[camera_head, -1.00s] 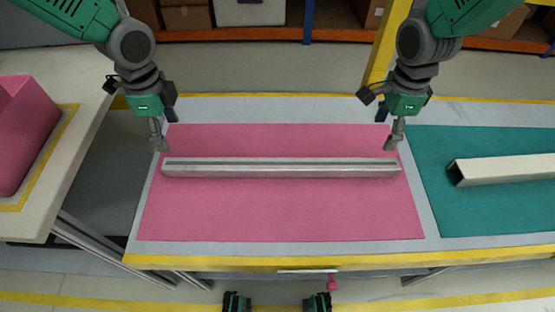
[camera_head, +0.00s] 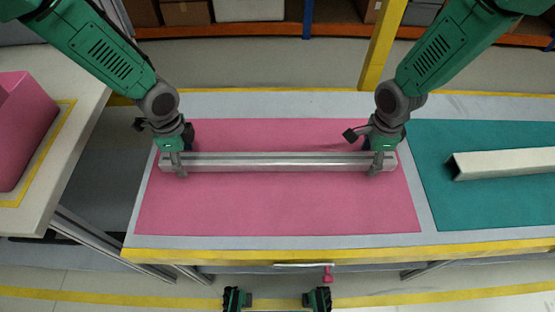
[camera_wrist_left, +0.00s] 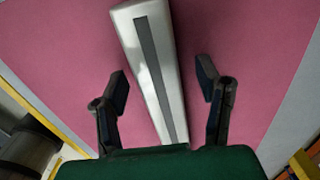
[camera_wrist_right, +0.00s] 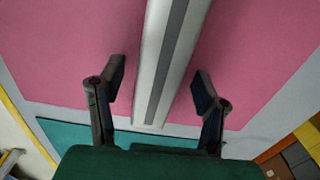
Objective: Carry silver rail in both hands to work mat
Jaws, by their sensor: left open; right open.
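The silver rail (camera_head: 278,163) lies left to right on the pink mat (camera_head: 280,205) in the head view. It is a long bar with a dark slot along its top. My left gripper (camera_head: 178,168) is at the rail's left end, and my right gripper (camera_head: 380,168) is near its right end. In the left wrist view the rail (camera_wrist_left: 152,70) runs between the open fingers of my left gripper (camera_wrist_left: 165,85). In the right wrist view the rail (camera_wrist_right: 172,60) runs between the open fingers of my right gripper (camera_wrist_right: 158,85). Gaps show on both sides of the rail in both wrist views.
A teal mat (camera_head: 470,200) to the right bears a pale hollow beam (camera_head: 510,162). A pink bin (camera_head: 22,130) stands on a side table at the left. The pink mat's front part is clear. A yellow post (camera_head: 383,45) stands behind the table.

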